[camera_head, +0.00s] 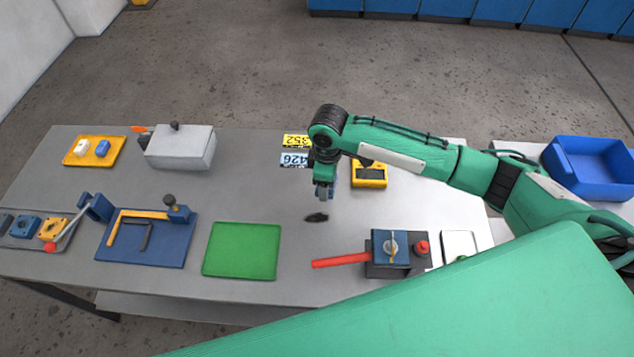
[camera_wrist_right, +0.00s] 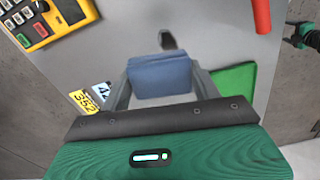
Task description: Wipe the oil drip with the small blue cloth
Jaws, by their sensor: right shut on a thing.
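My right gripper (camera_head: 323,192) hangs over the middle of the grey table. It is shut on the small blue cloth (camera_wrist_right: 160,77), which fills the space between the fingers in the right wrist view. The oil drip (camera_head: 316,217) is a small dark spot on the table, just below the gripper in the head view. In the wrist view the drip (camera_wrist_right: 167,41) shows just beyond the cloth's edge; I cannot tell whether the cloth touches the table. A green and black part at the wrist view's right edge looks like my left gripper (camera_wrist_right: 293,40); its fingers are unclear.
A green mat (camera_head: 242,250) lies left of the drip. A valve block (camera_head: 390,247) with a red handle (camera_head: 342,260) is to the right. A yellow meter (camera_head: 369,175) and number tags (camera_head: 296,150) are behind. A blue fixture tray (camera_head: 145,243) stands farther left.

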